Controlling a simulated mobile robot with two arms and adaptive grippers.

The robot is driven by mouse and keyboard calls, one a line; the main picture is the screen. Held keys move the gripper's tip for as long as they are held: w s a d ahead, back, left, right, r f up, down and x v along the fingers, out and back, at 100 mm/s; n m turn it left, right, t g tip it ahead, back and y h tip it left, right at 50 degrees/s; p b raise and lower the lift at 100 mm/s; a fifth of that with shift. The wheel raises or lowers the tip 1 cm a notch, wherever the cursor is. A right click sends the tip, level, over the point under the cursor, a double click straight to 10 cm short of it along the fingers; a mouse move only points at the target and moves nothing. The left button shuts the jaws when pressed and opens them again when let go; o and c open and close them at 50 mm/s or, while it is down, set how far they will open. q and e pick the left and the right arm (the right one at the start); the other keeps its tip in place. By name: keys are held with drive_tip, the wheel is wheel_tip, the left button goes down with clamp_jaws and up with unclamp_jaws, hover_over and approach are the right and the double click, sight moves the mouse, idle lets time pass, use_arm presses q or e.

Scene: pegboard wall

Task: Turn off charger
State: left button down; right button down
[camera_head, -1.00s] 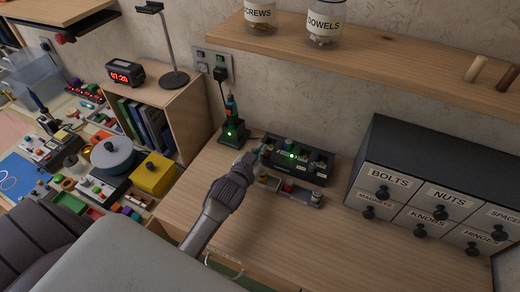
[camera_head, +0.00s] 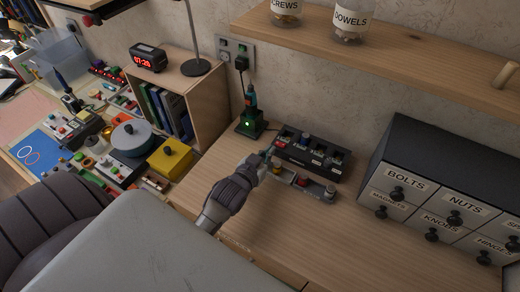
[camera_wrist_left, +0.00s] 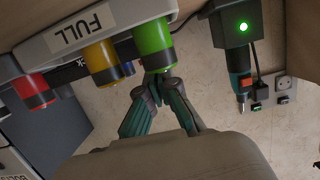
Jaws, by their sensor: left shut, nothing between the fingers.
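The black multi-slot charger (camera_head: 312,156) sits on the wooden bench against the wall, with small coloured parts in its slots; no green light shows on it. In front of it lies a grey tray (camera_head: 316,187) with coloured cylinders. In the left wrist view the tray (camera_wrist_left: 62,37) is labelled FULL, with green (camera_wrist_left: 152,42), yellow (camera_wrist_left: 101,60) and red (camera_wrist_left: 34,90) cylinders. My left gripper (camera_head: 268,151) is shut and empty at the left end of the charger. Its fingertips (camera_wrist_left: 155,77) are close to the green cylinder; contact is unclear. My right gripper is out of view.
A black dock (camera_head: 251,123) with a lit green light and a teal tool stands left of the charger, plugged into the wall socket (camera_head: 238,58). A labelled drawer cabinet (camera_head: 440,180) stands at the right. The bench front is clear.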

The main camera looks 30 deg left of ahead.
use_arm(q)
drive_tip(key=v, duration=0.7)
drive_tip(key=shift+s+r, duration=0.2)
drive_tip(key=shift+r, duration=0.25)
